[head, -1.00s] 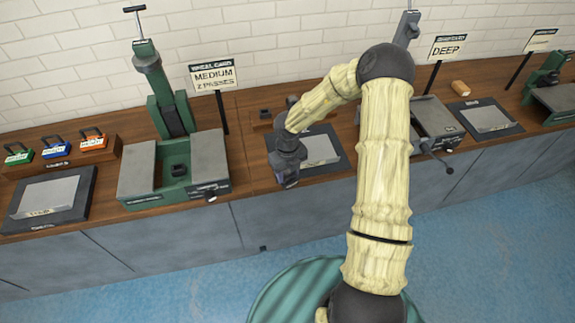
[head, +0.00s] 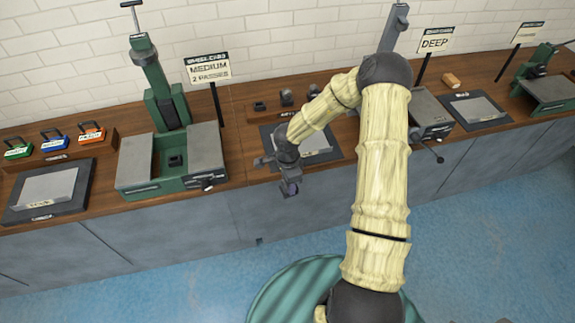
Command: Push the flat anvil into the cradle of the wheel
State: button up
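The green wheel machine (head: 160,95) stands on the bench at left, with an upright post and grey side plates. A dark block-shaped cradle (head: 175,161) sits low between the plates. Small dark pieces stand in a wooden rack (head: 270,117) behind a dark mat: a left one (head: 260,106), a middle one (head: 286,97) and a right one (head: 313,90). I cannot tell which, if any, is the flat anvil. My gripper (head: 290,188) points down at the front edge of the bench, right of the green machine. Its fingers are too small and dark to read, as is anything between them.
A mat with a grey sheet (head: 322,150) lies behind my gripper, partly hidden by my arm. A "MEDIUM 2 PASSES" sign (head: 208,70) stands behind the green machine. A grey machine (head: 425,110) stands at right. Blue, green and orange handled blocks (head: 54,143) sit at far left.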

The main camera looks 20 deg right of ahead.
jog(key=n, duration=0.3)
jog(key=shift+s+f, duration=0.15)
jog(key=shift+f, duration=0.1)
jog(key=n, duration=0.5)
jog(key=shift+s+f, duration=0.25)
jog(key=shift+f, duration=0.1)
jog(key=n, duration=0.5)
jog(key=shift+s+f, duration=0.3)
jog(key=shift+f, duration=0.05)
jog(key=n, duration=0.3)
jog(key=shift+s+f, duration=0.1)
jog(key=shift+f, duration=0.15)
